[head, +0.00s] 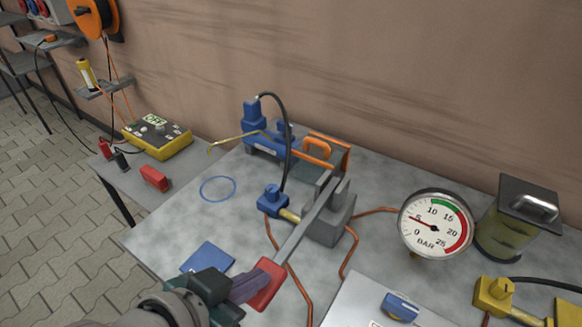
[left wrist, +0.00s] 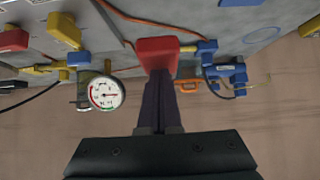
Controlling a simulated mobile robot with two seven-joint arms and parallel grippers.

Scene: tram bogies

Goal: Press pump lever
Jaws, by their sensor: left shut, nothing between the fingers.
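The pump lever (head: 302,226) is a long grey bar that slopes from the grey pump block (head: 328,222) toward me. It ends in a red grip (head: 266,280). My left gripper (head: 245,289) is shut and empty, with its dark fingertips at the red grip. In the left wrist view the shut fingers (left wrist: 160,82) point at the red grip (left wrist: 157,51) and appear to meet it; contact is hard to tell. The round pressure gauge (head: 436,226) has its needle pointing left, near the low numbers. My right gripper is not in view.
A blue valve (head: 270,200) and a blue device (head: 265,138) with a black hose stand behind the lever. A blue pad (head: 207,258) and blue ring (head: 217,189) lie to the left. A lidded fluid tank (head: 515,220) and yellow valve (head: 494,296) stand at right.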

